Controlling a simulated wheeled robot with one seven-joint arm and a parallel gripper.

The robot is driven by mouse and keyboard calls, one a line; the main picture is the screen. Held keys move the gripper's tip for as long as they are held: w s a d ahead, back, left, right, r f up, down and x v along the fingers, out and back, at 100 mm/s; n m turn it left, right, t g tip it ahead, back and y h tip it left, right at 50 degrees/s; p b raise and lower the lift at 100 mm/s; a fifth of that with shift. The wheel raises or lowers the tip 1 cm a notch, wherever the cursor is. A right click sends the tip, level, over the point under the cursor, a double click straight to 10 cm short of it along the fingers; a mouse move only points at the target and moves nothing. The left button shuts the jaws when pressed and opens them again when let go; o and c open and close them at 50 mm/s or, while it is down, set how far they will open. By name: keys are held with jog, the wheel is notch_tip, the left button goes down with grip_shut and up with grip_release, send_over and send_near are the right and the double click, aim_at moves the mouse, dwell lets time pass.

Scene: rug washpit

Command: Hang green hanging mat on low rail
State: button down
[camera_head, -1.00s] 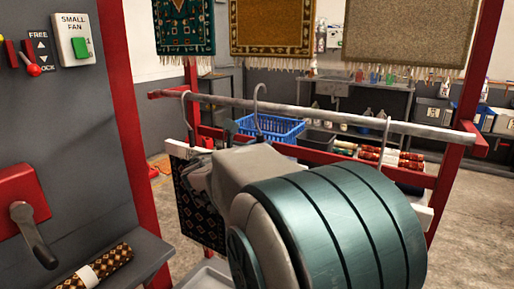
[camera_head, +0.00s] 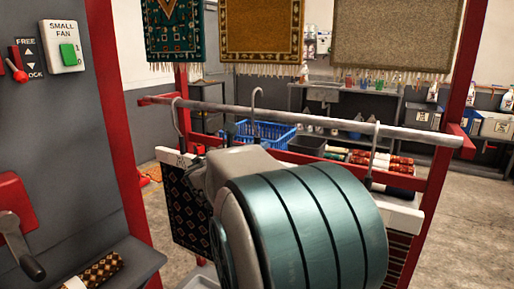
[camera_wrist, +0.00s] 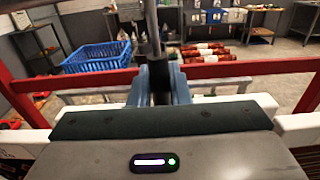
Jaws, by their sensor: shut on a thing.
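My gripper is hidden behind my own arm in the head view; in the wrist view its blue jaws (camera_wrist: 160,82) are closed around the dark stem of a hanger. That hanger's metal hook (camera_head: 256,97) rises at the middle of the low rail (camera_head: 310,116). I cannot tell whether the hook is over the rail or only in front of it. A white hanger bar (camera_wrist: 262,103) shows below the jaws. The green hanging mat is not clearly visible; its place under the held hanger is covered by my arm.
A dark diamond-patterned mat (camera_head: 188,205) hangs at the rail's left, a striped mat (camera_head: 397,255) at its right. Red posts (camera_head: 452,170) flank the rail. A blue basket (camera_head: 268,133) and rolled rugs (camera_head: 395,168) stand behind. A grey control cabinet (camera_head: 75,130) is close left.

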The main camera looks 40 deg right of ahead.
jog(key=shift+f, duration=0.1)
jog(key=shift+f+b, duration=1.95)
jog(key=shift+f, duration=0.05)
jog(key=c, duration=1.3)
grip_release()
jog(key=shift+a, duration=0.1)
jog(key=p+v, duration=0.1)
jog(key=v, duration=1.2)
jog(key=shift+s+a, duration=0.1)
jog(key=shift+a, duration=0.2)
